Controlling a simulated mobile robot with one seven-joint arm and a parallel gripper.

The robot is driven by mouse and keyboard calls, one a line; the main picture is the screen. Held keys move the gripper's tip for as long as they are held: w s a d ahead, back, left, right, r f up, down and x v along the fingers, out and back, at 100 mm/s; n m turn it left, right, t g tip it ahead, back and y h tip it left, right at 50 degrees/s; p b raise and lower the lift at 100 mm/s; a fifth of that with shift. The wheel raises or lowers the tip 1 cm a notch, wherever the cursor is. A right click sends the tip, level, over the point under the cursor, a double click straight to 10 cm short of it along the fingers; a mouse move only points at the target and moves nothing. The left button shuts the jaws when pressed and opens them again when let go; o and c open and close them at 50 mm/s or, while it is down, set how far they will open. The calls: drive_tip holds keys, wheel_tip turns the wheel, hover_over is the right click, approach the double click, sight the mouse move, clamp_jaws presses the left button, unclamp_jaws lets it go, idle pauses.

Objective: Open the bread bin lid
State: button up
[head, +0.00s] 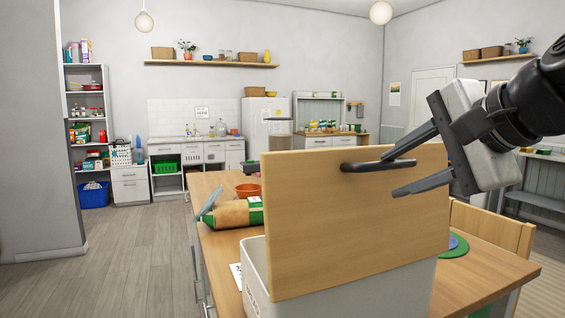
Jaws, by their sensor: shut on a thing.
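The bread bin (365,297) is a cream box on the wooden table in the near foreground of the head view. Its light wooden lid (345,230) stands raised, close to upright, with its face towards me. A dark bar handle (360,167) sticks out near the lid's top edge. My gripper (390,175) comes in from the upper right, with one finger above the handle and one below it. It is shut on the handle. The bin's inside is mostly hidden behind the lid.
On the table (213,262) left of the bin lie a brown and green bag (235,214) and a terracotta bowl (248,190). A green round item (457,247) lies right of the bin. A wooden chair back (490,228) stands at the right. The floor at left is clear.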

drive_tip(key=shift+s+f, duration=0.1)
drive_tip(key=shift+f, duration=0.05)
drive_tip(key=p+v, duration=0.4)
drive_tip(key=v, duration=1.3)
drive_tip(key=shift+r, duration=0.25)
drive_tip(key=shift+s, duration=0.1)
drive_tip(key=w+a+f+n+g+h, duration=0.15)
drive_tip(key=a+f+n, duration=0.3)
drive_tip(key=f, duration=0.55)
drive_tip(key=a+f+n+g+h, duration=0.1)
drive_tip(key=a+f+n+g, duration=0.3)
drive_tip(key=f, duration=0.7)
drive_tip(key=w+a+f+n+h, duration=0.1)
drive_tip(key=a+f+n, duration=0.2)
drive_tip(key=f+n, duration=0.5)
wheel_tip(320, 180, up, 17)
drive_tip(key=m+p, duration=0.2)
drive_tip(key=p, duration=1.8)
drive_tip(key=shift+r, duration=0.25)
